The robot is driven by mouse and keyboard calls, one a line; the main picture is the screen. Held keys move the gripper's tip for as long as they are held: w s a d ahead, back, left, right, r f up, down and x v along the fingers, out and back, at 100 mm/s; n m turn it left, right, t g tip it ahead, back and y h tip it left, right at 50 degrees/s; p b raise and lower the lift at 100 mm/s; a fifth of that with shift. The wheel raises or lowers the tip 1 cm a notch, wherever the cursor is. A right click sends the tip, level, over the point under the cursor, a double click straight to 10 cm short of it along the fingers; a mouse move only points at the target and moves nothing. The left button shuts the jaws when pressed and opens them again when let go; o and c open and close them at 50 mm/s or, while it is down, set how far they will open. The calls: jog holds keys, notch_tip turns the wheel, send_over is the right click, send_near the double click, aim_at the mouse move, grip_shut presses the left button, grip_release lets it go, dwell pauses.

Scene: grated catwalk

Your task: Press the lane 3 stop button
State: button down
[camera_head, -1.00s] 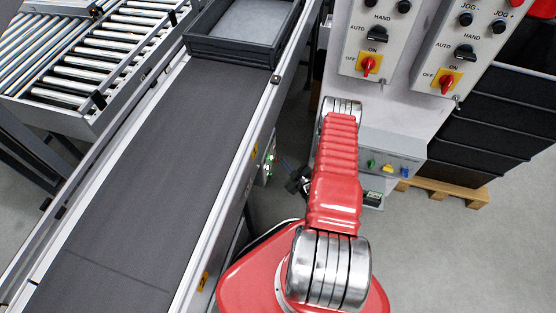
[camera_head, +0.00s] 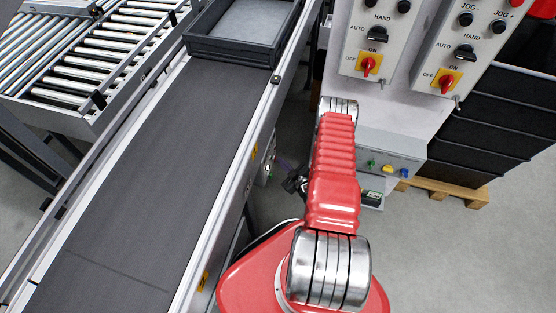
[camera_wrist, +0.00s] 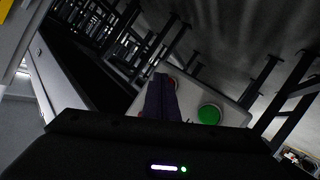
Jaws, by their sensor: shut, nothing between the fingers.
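A small button box (camera_head: 266,168) is on the right side of the conveyor, low down. In the wrist view its pale face (camera_wrist: 187,97) carries a green button (camera_wrist: 209,114) to the right of my fingers. A red button (camera_wrist: 172,84) shows only in part, behind the fingers. No lane label can be read on it. My gripper (camera_head: 292,184), dark and shut with nothing in it, is just right of the box in the head view. In the wrist view the gripper (camera_wrist: 161,95) overlaps the red button; I cannot tell whether it touches.
The belt conveyor (camera_head: 130,190) runs along the left with a grey tray (camera_head: 243,35) at its far end. A control panel (camera_head: 350,90) with switches stands behind my arm. Black crates (camera_head: 480,150) on a pallet (camera_head: 450,190) are at the right. Open floor (camera_head: 480,260) lies front right.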

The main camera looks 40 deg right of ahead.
dwell(0.6)
jog(key=shift+s+d, duration=0.7)
jog(key=shift+s, duration=0.2)
jog(key=shift+s+d, duration=0.75)
jog(key=shift+s, duration=0.25)
jog(key=shift+s+d, duration=0.75)
jog(key=shift+s, duration=0.25)
